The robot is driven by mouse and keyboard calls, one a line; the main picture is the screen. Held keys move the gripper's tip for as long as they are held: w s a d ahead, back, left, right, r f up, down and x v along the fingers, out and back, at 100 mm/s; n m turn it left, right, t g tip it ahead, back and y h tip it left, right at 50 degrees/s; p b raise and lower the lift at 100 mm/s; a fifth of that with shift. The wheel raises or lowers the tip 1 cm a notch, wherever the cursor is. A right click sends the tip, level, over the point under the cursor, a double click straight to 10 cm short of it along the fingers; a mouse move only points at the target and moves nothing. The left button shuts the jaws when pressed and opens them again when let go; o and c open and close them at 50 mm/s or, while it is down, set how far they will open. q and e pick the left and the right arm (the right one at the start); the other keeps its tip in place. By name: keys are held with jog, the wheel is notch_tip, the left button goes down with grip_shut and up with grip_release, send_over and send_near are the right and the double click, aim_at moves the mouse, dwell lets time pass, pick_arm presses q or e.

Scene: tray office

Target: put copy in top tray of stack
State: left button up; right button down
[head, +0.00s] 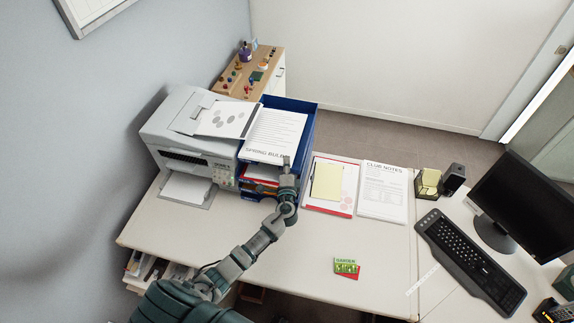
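A blue tray stack (312,120) stands on the desk, right of the printer. A white printed sheet headed "SPRING BULBS" (272,132) lies in its top tray, with its heading towards me. Another white sheet with grey dots (228,120) lies on top of the printer (190,140). My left gripper (287,163) is at the front of the stack, by the near right corner of the "SPRING BULBS" sheet. Its fingers are too small to tell whether they are open, or whether they touch the sheet. The lower trays are partly hidden behind my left arm. My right gripper is out of view.
Right of the stack lie a yellow pad (328,182) on papers and a "CLUB NOTES" sheet (384,192). A small green and red packet (346,267) lies nearer. A keyboard (468,262) and monitor (530,205) stand at right. The front middle desk is mostly clear.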

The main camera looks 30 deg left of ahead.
pick_arm(q)
jog(key=o, duration=0.4)
jog(key=v, duration=1.2)
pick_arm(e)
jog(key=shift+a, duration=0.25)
pick_arm(q)
jog(key=shift+a+f, duration=0.1)
